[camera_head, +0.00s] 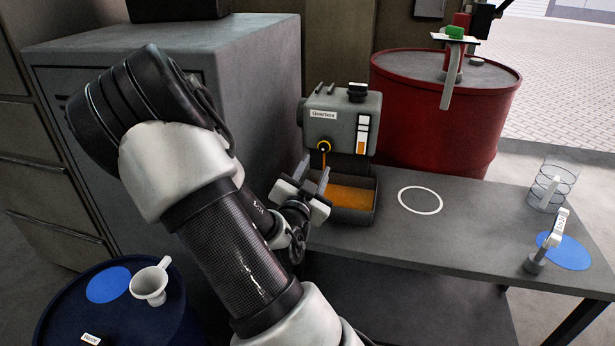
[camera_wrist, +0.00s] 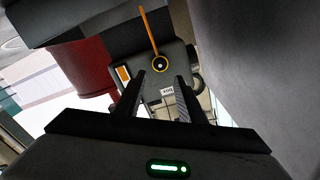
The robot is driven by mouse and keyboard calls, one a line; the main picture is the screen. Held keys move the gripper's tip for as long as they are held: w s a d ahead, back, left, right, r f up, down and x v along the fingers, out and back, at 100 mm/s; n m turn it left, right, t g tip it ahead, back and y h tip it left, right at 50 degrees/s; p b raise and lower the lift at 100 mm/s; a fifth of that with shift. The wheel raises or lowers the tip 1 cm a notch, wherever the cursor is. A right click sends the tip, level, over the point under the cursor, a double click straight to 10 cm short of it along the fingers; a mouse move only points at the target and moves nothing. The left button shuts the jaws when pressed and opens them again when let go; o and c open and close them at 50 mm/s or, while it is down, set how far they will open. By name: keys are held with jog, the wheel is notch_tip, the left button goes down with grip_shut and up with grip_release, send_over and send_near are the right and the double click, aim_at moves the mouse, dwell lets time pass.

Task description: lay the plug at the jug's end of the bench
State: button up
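The grey gearbox (camera_head: 340,105) stands on the bench (camera_head: 455,255). Its front has an orange-ringed round fitting (camera_head: 323,147) with an orange streak below. In the wrist view the fitting (camera_wrist: 159,65) has a dark middle with a pale dot; I cannot tell whether the plug sits in it. My gripper (camera_head: 314,178) is open before the gearbox, its fingertips apart either side of the fitting in the wrist view, nothing visible between them. The clear jug (camera_head: 552,188) stands at the bench's right end. A grey piece with a pale handle (camera_head: 537,262) is near it.
A tray (camera_head: 352,215) of orange liquid sits under the gearbox. A white ring (camera_head: 420,200) and blue disc (camera_head: 568,254) mark the bench. A red drum (camera_head: 425,120) stands behind. A blue drum (camera_head: 60,320) at lower left bears a white cup (camera_head: 150,287). The bench middle is clear.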

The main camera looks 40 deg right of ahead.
aim_at(323, 149)
jog(key=x, duration=0.6)
jog(key=shift+w+d+f, duration=0.15)
jog(key=shift+w+d, duration=0.05)
jog(key=shift+b+x, duration=0.65)
jog(key=shift+x, duration=0.35)
grip_shut()
